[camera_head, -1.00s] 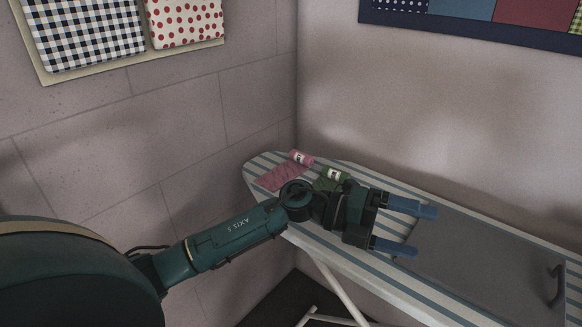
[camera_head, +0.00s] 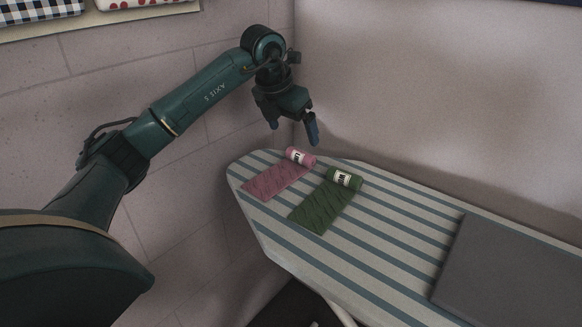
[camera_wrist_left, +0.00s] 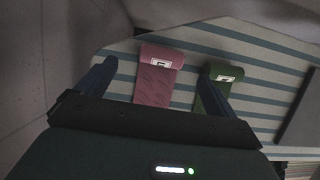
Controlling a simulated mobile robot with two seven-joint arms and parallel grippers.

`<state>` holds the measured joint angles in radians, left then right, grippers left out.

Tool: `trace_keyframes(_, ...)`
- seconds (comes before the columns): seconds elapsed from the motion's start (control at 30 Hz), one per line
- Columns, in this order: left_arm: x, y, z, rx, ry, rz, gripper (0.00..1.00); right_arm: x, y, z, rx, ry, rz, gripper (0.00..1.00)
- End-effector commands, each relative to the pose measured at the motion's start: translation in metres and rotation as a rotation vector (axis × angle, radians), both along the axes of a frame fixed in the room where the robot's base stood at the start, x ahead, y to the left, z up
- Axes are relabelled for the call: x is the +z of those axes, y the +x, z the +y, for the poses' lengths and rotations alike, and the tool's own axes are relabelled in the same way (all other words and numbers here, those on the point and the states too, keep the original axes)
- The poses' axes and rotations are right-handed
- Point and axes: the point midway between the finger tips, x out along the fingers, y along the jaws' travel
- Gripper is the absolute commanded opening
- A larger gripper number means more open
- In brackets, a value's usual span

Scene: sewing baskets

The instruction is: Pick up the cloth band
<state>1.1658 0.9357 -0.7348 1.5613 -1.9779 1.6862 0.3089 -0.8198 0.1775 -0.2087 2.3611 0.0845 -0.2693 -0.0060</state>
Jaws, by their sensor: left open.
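Two partly unrolled cloth bands lie on the striped ironing board (camera_head: 390,213). The pink band (camera_head: 272,182) is at the board's left end, its roll with a white label at the far side. The green band (camera_head: 320,207) lies to its right, also with a labelled roll. My left gripper (camera_head: 291,133) is open and empty, pointing down above the board's far left end, behind the pink roll in the picture. In the left wrist view the pink band (camera_wrist_left: 156,82) shows between the two blue fingers, and the green band (camera_wrist_left: 211,90) is partly behind the right finger. My right gripper is not in view.
A grey flat panel (camera_head: 515,275) lies on the right part of the board. Walls stand close behind and left of the board. The striped surface between the green band and the panel is clear.

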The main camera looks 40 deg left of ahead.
Motion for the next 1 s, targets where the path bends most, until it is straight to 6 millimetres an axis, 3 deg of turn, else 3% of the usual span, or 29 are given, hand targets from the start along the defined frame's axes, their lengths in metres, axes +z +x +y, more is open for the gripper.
trace_keyframes(0.33, -0.026, 0.009, -0.003, -0.002, -0.001, 0.001, 0.94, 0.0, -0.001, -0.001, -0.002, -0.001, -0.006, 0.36)
trace_keyframes(0.63, -0.065, 0.022, -0.008, -0.002, -0.004, 0.0, 0.94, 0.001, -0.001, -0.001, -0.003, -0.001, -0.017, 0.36)
trace_keyframes(0.87, -0.067, 0.023, -0.008, -0.002, -0.002, -0.001, 0.94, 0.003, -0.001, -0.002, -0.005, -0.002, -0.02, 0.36)
trace_keyframes(1.0, -0.066, 0.023, -0.008, -0.002, -0.002, -0.001, 0.83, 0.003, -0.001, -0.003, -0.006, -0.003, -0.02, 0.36)
